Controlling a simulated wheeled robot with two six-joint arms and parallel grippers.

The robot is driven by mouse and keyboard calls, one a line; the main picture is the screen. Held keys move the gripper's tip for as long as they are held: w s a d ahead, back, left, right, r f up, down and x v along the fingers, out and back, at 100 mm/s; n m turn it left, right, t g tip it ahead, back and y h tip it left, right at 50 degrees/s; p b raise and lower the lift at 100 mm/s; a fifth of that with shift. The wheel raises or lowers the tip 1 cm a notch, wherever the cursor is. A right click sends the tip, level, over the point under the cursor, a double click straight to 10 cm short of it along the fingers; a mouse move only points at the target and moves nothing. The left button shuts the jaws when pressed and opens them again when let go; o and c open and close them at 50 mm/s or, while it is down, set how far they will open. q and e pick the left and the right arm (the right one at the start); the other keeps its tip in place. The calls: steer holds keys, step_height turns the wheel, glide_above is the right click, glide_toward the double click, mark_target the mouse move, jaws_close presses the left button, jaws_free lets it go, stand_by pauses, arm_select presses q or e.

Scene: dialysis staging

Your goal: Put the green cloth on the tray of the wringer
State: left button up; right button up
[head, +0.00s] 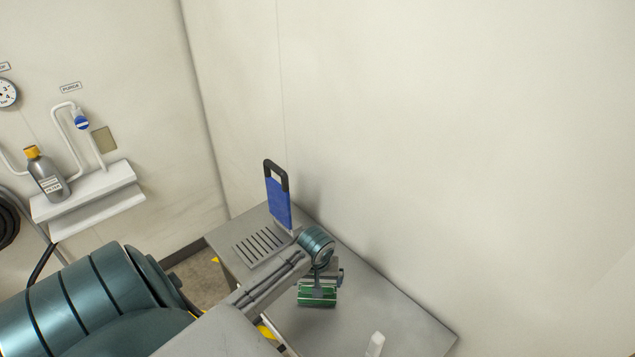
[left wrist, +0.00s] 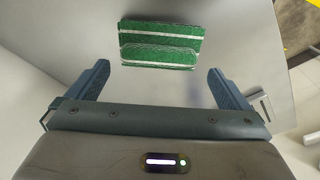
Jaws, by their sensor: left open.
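The green cloth (head: 318,299) lies folded on the grey steel table, with pale stripes across it. It also shows in the left wrist view (left wrist: 160,52), top centre, just beyond my fingertips. My left gripper (left wrist: 158,68) is open and empty, its two fingers spread wider than the cloth. In the head view my left gripper (head: 320,285) hangs over the cloth and hides part of it. A blue upright panel with a black handle (head: 278,205) stands behind a slotted grey surface (head: 260,246); I cannot tell whether these are the wringer and its tray. My right gripper is not in view.
The steel table (head: 390,310) is bare to the right of the cloth, except for a small white block (head: 375,344) at the front. Walls close in behind and right. A wall shelf (head: 90,195) with a grey bottle (head: 48,175) is at left.

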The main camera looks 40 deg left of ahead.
mark_target(329, 290)
arm_select(q)
step_height(329, 290, down, 3)
steer(key=shift+w+f+p, duration=0.15)
steer(key=shift+p, duration=0.6)
steer(key=shift+f, duration=0.3)
steer(key=shift+w+a+f, duration=0.1)
steer(key=shift+f, duration=0.1)
steer(key=c, duration=0.8)
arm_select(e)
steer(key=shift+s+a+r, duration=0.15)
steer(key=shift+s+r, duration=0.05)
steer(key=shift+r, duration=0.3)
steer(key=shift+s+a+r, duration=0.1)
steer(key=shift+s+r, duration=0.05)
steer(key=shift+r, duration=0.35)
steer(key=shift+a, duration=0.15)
